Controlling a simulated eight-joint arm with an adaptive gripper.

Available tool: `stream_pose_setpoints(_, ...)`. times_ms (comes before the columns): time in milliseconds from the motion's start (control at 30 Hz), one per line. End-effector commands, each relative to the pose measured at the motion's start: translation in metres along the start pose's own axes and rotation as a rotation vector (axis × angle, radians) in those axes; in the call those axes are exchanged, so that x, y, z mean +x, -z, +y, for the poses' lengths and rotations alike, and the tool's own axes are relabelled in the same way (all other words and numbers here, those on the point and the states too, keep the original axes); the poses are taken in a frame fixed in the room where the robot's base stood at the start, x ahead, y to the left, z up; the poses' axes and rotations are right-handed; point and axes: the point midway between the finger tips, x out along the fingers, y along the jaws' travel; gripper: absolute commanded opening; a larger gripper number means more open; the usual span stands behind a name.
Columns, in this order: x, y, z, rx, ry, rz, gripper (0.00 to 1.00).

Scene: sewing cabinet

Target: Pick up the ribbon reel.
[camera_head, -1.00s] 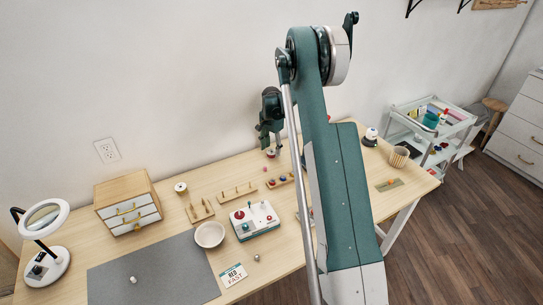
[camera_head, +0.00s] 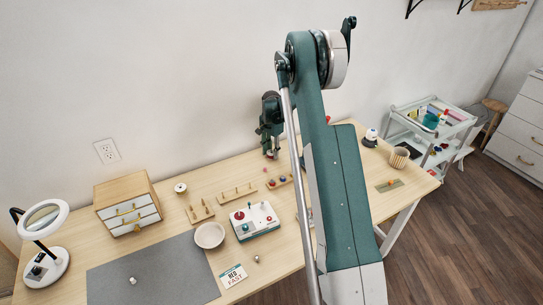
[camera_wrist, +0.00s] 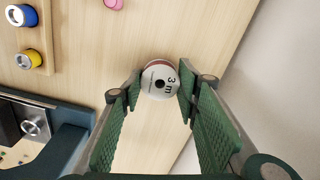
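The ribbon reel (camera_wrist: 160,82) shows in the wrist view as a round white face marked "3 m" with a reddish-brown band at its edge. It stands between the ends of my gripper's (camera_wrist: 160,88) two green fingers, one on each side. The fingers are spread apart, and I see no clear grip on the reel; any contact at its sides is hard to tell. In the head view my gripper (camera_head: 270,153) is low over the back of the table, and the reel is hidden there.
A rack with a blue spool (camera_wrist: 20,15) and a yellow spool (camera_wrist: 28,60) lies left of the gripper in the wrist view. A pink item (camera_wrist: 114,3) is near it. A white wall rises behind the wooden table (camera_head: 225,180). A small drawer cabinet (camera_head: 127,204) stands left.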

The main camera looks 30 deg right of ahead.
Motion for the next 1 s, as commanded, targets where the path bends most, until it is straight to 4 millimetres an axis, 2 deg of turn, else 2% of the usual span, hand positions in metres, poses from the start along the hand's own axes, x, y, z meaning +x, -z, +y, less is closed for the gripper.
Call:
stream_pose_setpoints(467, -0.006, 0.0, 0.0, 0.0, 0.0, 0.0, 0.23)
stream_pose_setpoints(667, -0.027, 0.0, 0.0, 0.0, 0.0, 0.0, 0.23)
stream_pose_setpoints(1000, -0.077, 0.0, 0.0, 0.0, 0.0, 0.0, 0.23)
